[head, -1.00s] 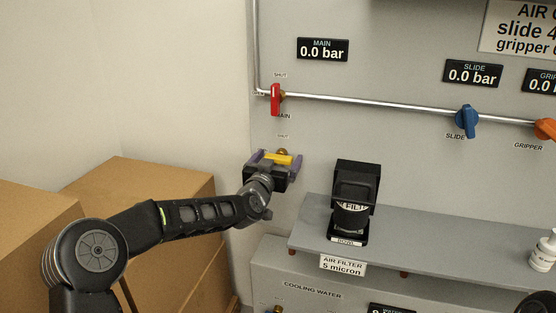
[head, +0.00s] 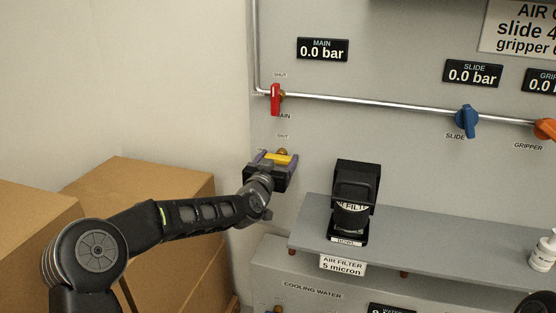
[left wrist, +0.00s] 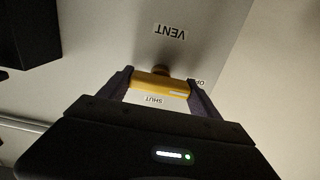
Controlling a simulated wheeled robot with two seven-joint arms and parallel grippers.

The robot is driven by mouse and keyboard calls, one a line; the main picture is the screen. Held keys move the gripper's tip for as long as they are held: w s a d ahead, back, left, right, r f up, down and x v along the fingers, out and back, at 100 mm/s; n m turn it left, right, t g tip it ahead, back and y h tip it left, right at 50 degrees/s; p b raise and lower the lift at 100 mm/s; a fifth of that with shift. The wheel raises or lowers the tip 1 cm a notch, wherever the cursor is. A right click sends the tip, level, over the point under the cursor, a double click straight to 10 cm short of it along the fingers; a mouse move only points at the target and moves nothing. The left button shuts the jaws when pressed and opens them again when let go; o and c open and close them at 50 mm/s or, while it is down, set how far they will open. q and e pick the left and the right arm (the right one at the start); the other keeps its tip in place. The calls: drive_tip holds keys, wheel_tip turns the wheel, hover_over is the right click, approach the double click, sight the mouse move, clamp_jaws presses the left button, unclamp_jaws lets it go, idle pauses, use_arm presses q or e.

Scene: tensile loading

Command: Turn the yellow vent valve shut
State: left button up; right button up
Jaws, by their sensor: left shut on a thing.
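The yellow vent valve handle (head: 279,159) lies crosswise on the grey panel, below the red main valve, with a SHUT label above it. In the left wrist view the yellow handle (left wrist: 158,83) also lies crosswise, in front of its brass stem (left wrist: 160,70). VENT and SHUT labels show there, and a partly hidden label reading "OP" is beside the handle's right end. My left gripper (head: 276,157) is shut on the handle, one purple finger at each end; its fingers also show in the wrist view (left wrist: 160,88).
The red main valve (head: 275,99) hangs on the pipe above. A black air filter (head: 354,205) stands on the grey shelf (head: 440,233) to the right. Cardboard boxes (head: 150,195) stand behind my left arm. The panel between the filter and the vent valve is clear.

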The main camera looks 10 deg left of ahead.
use_arm(q)
drive_tip(key=shift+m, duration=0.3)
drive_tip(key=m, duration=0.4)
drive_tip(key=shift+d, duration=0.15)
drive_tip(key=m+b, duration=0.1)
drive_tip(key=m, duration=0.3)
drive_tip(key=shift+m, duration=0.3)
drive_tip(key=m, duration=0.4)
drive_tip(key=shift+f+m+b, duration=0.1)
drive_tip(key=shift+m+b, duration=0.2)
drive_tip(key=shift+b, duration=0.1)
drive_tip(key=m+b, duration=0.1)
drive_tip(key=m, duration=0.3)
drive_tip(key=o, duration=1.4)
drive_tip(key=shift+s, duration=0.1)
